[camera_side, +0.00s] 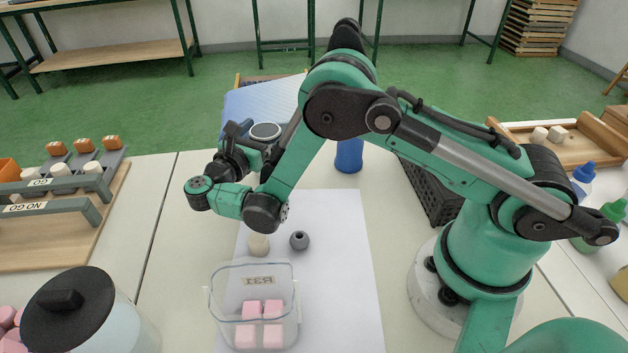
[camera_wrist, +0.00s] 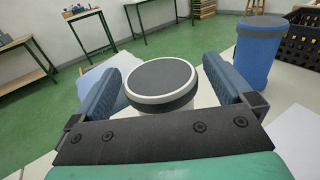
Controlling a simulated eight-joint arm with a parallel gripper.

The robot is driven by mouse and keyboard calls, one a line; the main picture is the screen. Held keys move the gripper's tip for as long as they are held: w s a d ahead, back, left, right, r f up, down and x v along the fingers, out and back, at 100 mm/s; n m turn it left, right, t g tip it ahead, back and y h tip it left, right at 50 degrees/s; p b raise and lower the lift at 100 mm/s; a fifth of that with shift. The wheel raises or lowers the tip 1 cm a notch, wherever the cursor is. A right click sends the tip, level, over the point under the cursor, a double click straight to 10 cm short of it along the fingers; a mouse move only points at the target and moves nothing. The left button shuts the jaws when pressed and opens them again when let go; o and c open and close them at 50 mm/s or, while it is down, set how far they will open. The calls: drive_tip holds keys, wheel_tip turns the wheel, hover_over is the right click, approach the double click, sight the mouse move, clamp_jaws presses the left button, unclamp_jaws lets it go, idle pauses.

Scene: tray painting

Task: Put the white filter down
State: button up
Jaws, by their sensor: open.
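The white filter (camera_wrist: 160,78) is a round white piece with a dark grey top. In the wrist view it stands between the two blue fingers of my gripper (camera_wrist: 166,84), with a gap on each side. My gripper is open around it. In the side view the filter (camera_side: 265,131) shows beside my gripper (camera_side: 250,143), partly covered by the gripper and arm. Its base is hidden, so I cannot tell from the side view what it rests on.
A blue cylinder (camera_side: 349,156) stands to the right of the filter. A clear container (camera_side: 228,325) with several pink cubes, a cream piece (camera_side: 258,245) and a grey ball (camera_side: 299,240) are nearer. A black crate (camera_side: 432,190) is at the right. The white sheet's right part (camera_side: 345,265) is clear.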

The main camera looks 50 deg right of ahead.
drive_tip(key=a, duration=0.4)
drive_tip(key=s+a, duration=0.1)
drive_tip(key=a, duration=0.1)
drive_tip(key=shift+s+a, duration=0.1)
drive_tip(key=shift+a, duration=0.2)
drive_tip(key=w+a+r+n+t+y, duration=0.1)
drive_tip(key=w+r+n+t+y, duration=0.3)
drive_tip(key=r+n+t+y, duration=0.7)
drive_tip(key=w+a+r+n+t+y, duration=0.25)
drive_tip(key=w+r+n+t, duration=0.35)
drive_tip(key=r+n, duration=1)
drive_tip(key=s+d+f+n+g+y, duration=0.2)
drive_tip(key=s+f+n+g, duration=0.4)
drive_tip(key=s+f+n, duration=0.4)
drive_tip(key=s+d+f+n+g+y, duration=0.2)
drive_tip(key=s+d+f+n+g, duration=0.3)
drive_tip(key=s+f+n, duration=0.5)
drive_tip(key=s+n+g, duration=0.1)
drive_tip(key=n+g, duration=0.1)
drive_tip(key=n, duration=0.2)
drive_tip(key=shift+s+n, duration=0.35)
drive_tip(key=shift+n, duration=0.05)
